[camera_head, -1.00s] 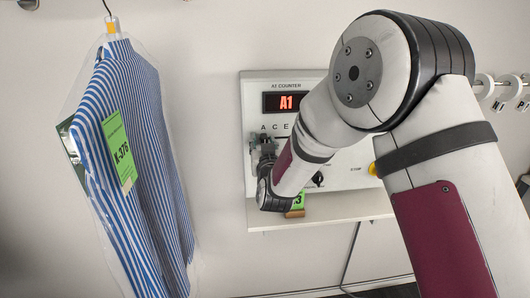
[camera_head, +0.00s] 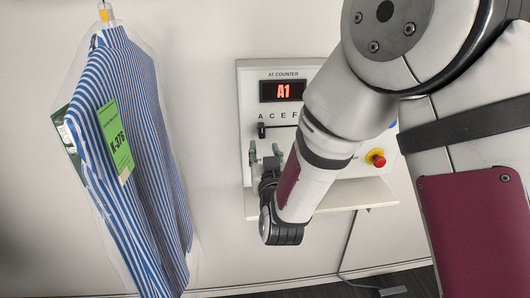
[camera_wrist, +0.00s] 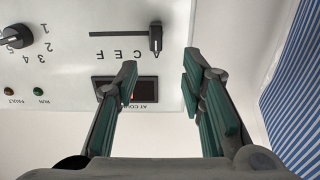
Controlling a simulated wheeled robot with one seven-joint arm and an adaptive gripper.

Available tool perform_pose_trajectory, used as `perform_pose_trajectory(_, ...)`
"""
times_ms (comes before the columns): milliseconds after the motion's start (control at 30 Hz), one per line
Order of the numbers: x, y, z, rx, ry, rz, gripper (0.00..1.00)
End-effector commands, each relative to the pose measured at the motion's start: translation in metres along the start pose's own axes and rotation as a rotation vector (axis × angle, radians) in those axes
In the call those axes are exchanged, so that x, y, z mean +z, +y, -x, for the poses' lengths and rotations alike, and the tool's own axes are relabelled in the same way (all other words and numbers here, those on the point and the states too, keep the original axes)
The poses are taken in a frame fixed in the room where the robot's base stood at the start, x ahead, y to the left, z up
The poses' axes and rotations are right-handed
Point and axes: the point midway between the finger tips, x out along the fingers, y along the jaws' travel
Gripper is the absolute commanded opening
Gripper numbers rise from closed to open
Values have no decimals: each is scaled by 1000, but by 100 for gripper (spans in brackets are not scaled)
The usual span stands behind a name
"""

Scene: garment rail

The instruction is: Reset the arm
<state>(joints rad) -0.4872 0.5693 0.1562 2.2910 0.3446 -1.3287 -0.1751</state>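My gripper (camera_head: 266,160) hangs in front of the control panel, seen partly behind my own arm in the head view. In the wrist view my gripper (camera_wrist: 160,78) has its two green-padded fingers spread well apart with nothing between them. The panel (camera_head: 248,100) carries a lit red A1 display (camera_head: 283,91). A black slider knob (camera_head: 262,130) sits under the letter A. The slider knob also shows in the wrist view (camera_wrist: 155,40), apart from the fingers. My arm hides the middle of the panel.
A blue-striped shirt (camera_head: 150,160) in a clear bag, tagged K-376 (camera_head: 115,142), hangs at the left. A red button (camera_head: 377,159) is on the panel's right. A white shelf (camera_head: 345,197) juts out below. Bare wall separates shirt and panel.

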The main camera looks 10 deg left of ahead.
Motion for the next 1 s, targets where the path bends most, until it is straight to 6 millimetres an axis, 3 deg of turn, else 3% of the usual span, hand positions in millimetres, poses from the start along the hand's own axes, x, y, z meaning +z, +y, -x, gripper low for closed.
perform_pose_trajectory(167,-8,6,-1,0,-17,-5,37)
perform_pose_trajectory(333,-33,31,4,-5,-116,-23,37)
perform_pose_trajectory(467,-55,57,20,-7,-229,-35,37)
perform_pose_trajectory(767,-89,116,99,26,-501,-53,37)
perform_pose_trajectory(1000,-102,157,197,96,-724,-75,37)
